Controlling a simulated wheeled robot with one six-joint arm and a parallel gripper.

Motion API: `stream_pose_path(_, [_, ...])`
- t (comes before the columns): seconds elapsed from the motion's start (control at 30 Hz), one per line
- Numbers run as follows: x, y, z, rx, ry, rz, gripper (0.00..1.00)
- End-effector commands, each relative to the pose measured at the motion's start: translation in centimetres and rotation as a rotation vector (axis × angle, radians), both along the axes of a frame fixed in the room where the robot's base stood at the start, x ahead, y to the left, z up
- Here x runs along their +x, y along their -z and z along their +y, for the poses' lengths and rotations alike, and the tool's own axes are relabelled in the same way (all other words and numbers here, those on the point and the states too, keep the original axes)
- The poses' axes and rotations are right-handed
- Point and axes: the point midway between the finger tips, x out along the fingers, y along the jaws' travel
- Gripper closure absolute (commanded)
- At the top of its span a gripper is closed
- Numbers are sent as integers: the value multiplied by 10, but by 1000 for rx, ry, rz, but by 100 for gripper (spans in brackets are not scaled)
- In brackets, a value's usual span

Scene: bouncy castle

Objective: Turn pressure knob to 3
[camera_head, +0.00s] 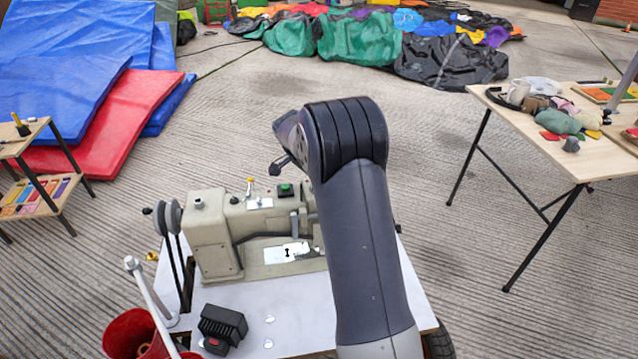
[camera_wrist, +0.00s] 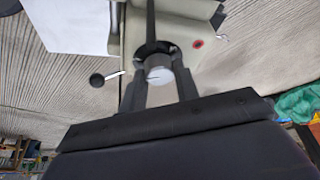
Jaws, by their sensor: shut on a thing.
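The beige sewing machine (camera_head: 215,235) stands on a white table, its right end hidden behind my arm. In the wrist view, my gripper (camera_wrist: 158,75) has its two dark fingers on either side of a small pale round knob (camera_wrist: 158,73). It is shut on this knob, which appears to be the pressure knob. A dark ring surrounds the knob. I cannot read any number or mark on it. In the head view, the knob and my fingertips are hidden behind my arm.
A lever with a black ball (camera_wrist: 97,80) sticks out left of my fingers. A black box (camera_head: 222,328) and red cone-like containers (camera_head: 135,335) are at the table's front left. A wooden table (camera_head: 545,150) with fabric scraps stands right, blue and red mats (camera_head: 110,115) left. Concrete between is clear.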

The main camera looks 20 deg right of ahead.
Motion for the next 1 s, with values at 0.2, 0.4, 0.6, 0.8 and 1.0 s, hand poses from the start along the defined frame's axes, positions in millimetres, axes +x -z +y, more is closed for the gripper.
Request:
stream_pose_path(0.2, [1, 0, 1, 2, 138, -2, 93])
stream_pose_path(0.4, [2, 0, 0, 1, 216, -1, 93])
stream_pose_path(0.6, [2, 0, 1, 1, 251, -1, 93])
stream_pose_path(0.8, [2, 0, 1, 2, 256, -1, 93])
stream_pose_path(1.0, [2, 0, 1, 2, 255, 0, 93])
